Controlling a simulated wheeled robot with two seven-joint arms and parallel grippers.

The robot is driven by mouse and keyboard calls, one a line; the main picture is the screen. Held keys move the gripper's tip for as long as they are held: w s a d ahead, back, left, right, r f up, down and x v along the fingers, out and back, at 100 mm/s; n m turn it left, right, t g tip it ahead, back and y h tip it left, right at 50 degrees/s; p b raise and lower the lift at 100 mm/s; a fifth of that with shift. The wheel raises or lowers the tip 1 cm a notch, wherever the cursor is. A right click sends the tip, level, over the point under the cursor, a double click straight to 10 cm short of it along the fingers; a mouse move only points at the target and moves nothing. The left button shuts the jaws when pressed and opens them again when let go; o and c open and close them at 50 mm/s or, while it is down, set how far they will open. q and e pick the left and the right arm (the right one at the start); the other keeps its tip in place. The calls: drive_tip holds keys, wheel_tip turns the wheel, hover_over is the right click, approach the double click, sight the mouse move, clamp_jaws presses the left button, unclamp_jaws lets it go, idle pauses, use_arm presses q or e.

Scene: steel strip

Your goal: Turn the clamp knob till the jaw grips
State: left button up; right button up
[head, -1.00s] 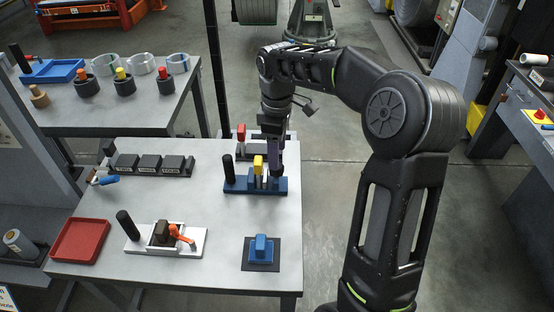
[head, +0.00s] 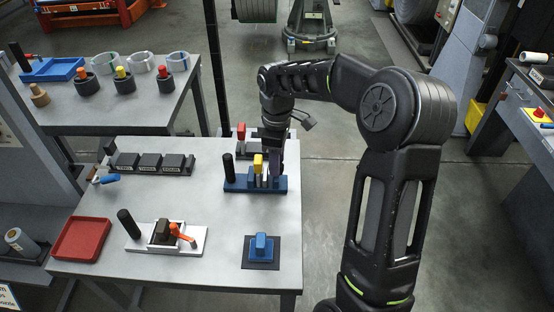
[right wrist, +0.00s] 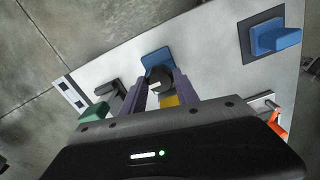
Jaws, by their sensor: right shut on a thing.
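The clamp stands on a blue base (head: 238,187) at the back right of the grey table in the head view. It carries a black post (head: 228,167) and a yellow-topped part (head: 258,164). My right gripper (head: 276,176) points down at the right end of this base. In the right wrist view, the purple fingers of my right gripper (right wrist: 161,84) are shut on a dark round knob (right wrist: 159,79), with the blue base (right wrist: 156,54) and yellow part (right wrist: 170,101) close by. The jaw's contact is too small to tell. My left gripper is not in view.
A red-topped fixture (head: 241,131) stands just behind the clamp. A white fixture with an orange lever (head: 190,244), a red tray (head: 82,240) and a blue block (head: 261,246) stand in front. Dark blocks (head: 150,163) line the back left. The table's middle is clear.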

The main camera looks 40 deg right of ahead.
clamp_jaws()
drive_tip(key=shift+m, duration=0.5)
drive_tip(key=shift+m+b, duration=0.5)
drive_tip(key=shift+m, duration=0.5)
drive_tip(key=m, duration=0.3)
drive_tip(key=shift+a+b, duration=0.1)
drive_tip(key=shift+b, duration=0.25)
drive_tip(key=m, duration=0.4)
drive_tip(key=shift+b, duration=0.3)
drive_tip(key=shift+m, duration=2)
